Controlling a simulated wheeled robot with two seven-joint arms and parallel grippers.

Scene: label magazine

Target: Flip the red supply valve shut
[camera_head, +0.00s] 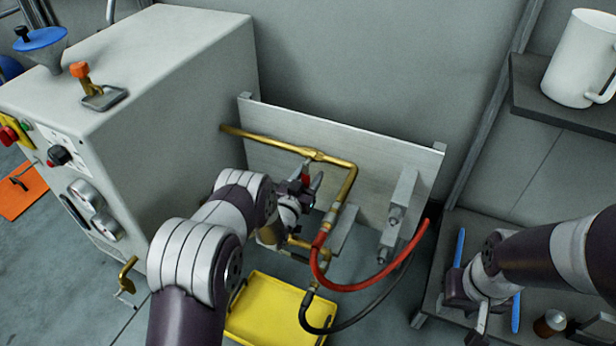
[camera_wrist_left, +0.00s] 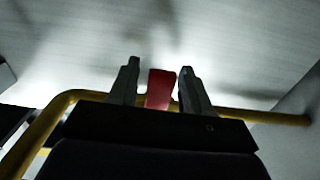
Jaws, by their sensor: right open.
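The red supply valve handle (camera_head: 306,170) sits on the brass pipe (camera_head: 270,144) in front of the pale metal panel, partly hidden by my left gripper. My left gripper (camera_head: 314,183) is at the handle. In the left wrist view, the red handle (camera_wrist_left: 160,89) shows between the two fingers of my left gripper (camera_wrist_left: 160,82). A gap shows on the handle's left side and a very thin one on its right, so the fingers look open around it. My right gripper (camera_head: 481,318) is open at the lower right, far from the valve, and partly hidden by its wrist.
A grey machine (camera_head: 170,60) stands at the left, with a blue-topped funnel (camera_head: 40,42) and an orange-handled lever (camera_head: 80,72). Red (camera_head: 375,284) and black (camera_head: 345,326) hoses hang below the pipe, by a yellow tray (camera_head: 265,312). A white mug (camera_head: 578,60) stands on the upper-right shelf.

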